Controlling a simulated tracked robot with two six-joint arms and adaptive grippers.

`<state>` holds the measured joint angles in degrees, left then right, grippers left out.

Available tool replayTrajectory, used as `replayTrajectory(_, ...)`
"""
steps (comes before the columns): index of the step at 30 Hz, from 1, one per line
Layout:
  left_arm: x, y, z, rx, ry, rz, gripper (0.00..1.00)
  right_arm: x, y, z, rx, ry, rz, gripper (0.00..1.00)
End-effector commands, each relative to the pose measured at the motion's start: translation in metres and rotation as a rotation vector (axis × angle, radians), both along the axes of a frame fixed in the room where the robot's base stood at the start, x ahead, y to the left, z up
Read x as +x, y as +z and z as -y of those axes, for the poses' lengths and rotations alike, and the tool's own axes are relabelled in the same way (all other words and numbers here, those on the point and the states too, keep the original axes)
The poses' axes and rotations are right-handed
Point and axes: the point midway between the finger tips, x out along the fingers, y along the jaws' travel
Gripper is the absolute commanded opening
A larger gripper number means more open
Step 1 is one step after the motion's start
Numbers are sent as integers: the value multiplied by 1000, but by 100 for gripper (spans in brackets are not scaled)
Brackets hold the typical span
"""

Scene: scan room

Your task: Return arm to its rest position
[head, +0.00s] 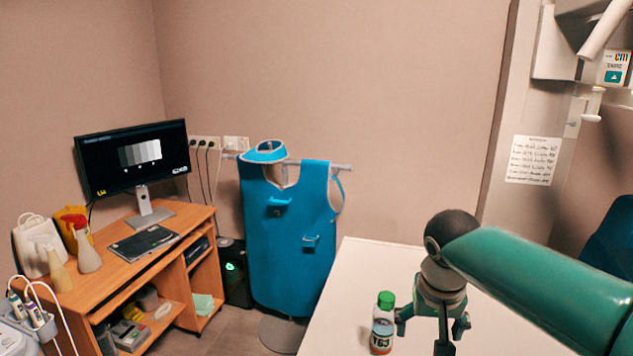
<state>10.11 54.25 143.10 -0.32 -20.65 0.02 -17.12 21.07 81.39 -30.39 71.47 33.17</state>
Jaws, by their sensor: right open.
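My right arm (540,270) is green and comes in from the right edge, over the white table. My right gripper (432,322) points down at the table, with its fingers apart. A small bottle (382,325) with a green cap and a label stands upright on the table, just left of the gripper's left finger. The finger looks very close to the bottle; I cannot tell whether they touch. The lower ends of the fingers are near the bottom edge of the picture. My left gripper is not in view.
The white table (365,270) is bare behind the bottle. A blue apron (287,240) hangs on a stand left of the table. A wooden desk (125,265) with a monitor (133,157) and several bottles stands at the left. Wall equipment (590,50) is at the upper right.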

Motion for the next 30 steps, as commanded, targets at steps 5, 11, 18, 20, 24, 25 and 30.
replayTrajectory(5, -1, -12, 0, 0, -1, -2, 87, -8, -64, 12, -19, -20, -126, 84)
replayTrajectory(11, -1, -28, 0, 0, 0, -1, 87, -33, -168, 19, -3, -31, -308, 84)
replayTrajectory(18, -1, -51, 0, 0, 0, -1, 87, -107, -335, 3, 147, -5, -534, 84)
replayTrajectory(20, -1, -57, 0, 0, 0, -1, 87, -133, -372, -6, 203, 0, -575, 84)
replayTrajectory(24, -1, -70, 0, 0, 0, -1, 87, -205, -447, -36, 354, -7, -633, 84)
replayTrajectory(25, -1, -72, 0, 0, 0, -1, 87, -221, -460, -43, 387, -11, -632, 84)
replayTrajectory(30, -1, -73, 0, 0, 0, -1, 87, -273, -487, -73, 480, -18, -534, 84)
